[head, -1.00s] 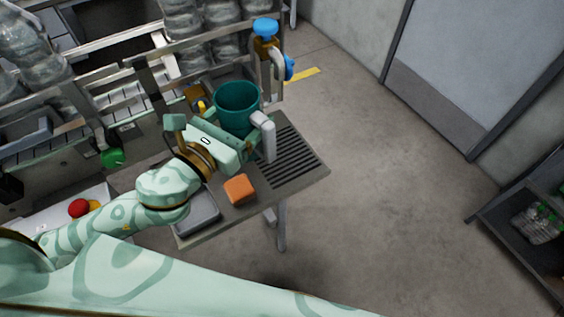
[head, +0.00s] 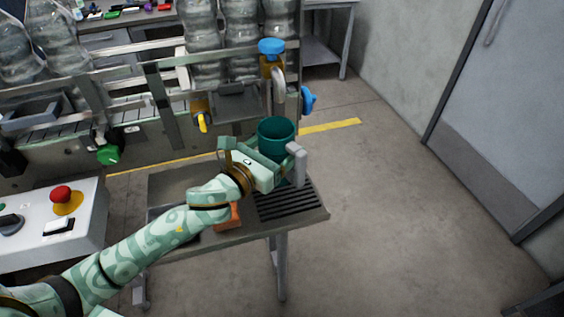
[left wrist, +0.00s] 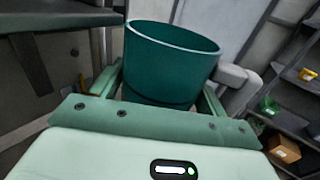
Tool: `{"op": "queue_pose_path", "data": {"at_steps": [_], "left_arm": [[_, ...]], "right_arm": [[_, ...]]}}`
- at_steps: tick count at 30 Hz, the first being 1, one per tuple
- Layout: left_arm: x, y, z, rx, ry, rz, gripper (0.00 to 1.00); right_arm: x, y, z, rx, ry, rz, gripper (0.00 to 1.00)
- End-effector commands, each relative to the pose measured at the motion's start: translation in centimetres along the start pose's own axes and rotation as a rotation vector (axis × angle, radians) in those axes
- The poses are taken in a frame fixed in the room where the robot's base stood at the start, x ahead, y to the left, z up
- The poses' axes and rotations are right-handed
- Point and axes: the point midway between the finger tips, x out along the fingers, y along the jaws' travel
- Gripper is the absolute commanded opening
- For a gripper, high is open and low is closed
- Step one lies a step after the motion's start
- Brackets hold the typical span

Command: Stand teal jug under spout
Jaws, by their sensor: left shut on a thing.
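The teal jug (head: 276,133) is upright, with its open mouth facing up, just below the curved grey spout (head: 279,88) in the head view. I cannot tell whether its mouth is directly under the spout end. My left gripper (head: 264,160) is shut on the jug, its fingers on either side of it. The jug also fills the middle of the left wrist view (left wrist: 170,65). The jug's base is hidden by my gripper, so I cannot tell whether it touches the slotted grate (head: 290,205). My right gripper is out of view.
A blue knob (head: 271,46) tops the spout, and a blue handle (head: 307,100) is beside it. An orange block (head: 228,217) lies on the stand, partly behind my arm. A control box with a red button (head: 61,194) stands at left. Floor to the right is clear.

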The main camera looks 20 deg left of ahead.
Motion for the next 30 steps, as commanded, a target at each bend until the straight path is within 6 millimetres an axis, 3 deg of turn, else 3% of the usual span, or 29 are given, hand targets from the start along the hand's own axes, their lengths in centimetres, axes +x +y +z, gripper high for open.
{"op": "queue_pose_path", "data": {"at_steps": [7,14,26,27,29,30], "left_arm": [[1.2,0.3,-1.5,0.0,-0.002,0.0,0.48],[1.8,0.3,-5.1,-0.002,0.002,0.0,0.48],[1.8,0.4,-5.5,0.0,-0.001,-0.001,0.48],[1.8,0.3,-5.5,0.0,0.0,0.0,0.8],[1.8,0.3,-5.4,0.0,0.0,0.0,0.96],[1.8,0.3,-5.4,0.0,0.0,0.0,0.96]], "right_arm": [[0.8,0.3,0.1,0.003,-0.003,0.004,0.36],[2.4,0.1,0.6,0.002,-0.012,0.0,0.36],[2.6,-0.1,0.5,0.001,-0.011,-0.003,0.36],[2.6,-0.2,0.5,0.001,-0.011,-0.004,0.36],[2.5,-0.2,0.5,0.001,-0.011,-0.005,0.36],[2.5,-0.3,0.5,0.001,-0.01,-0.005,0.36]]}}
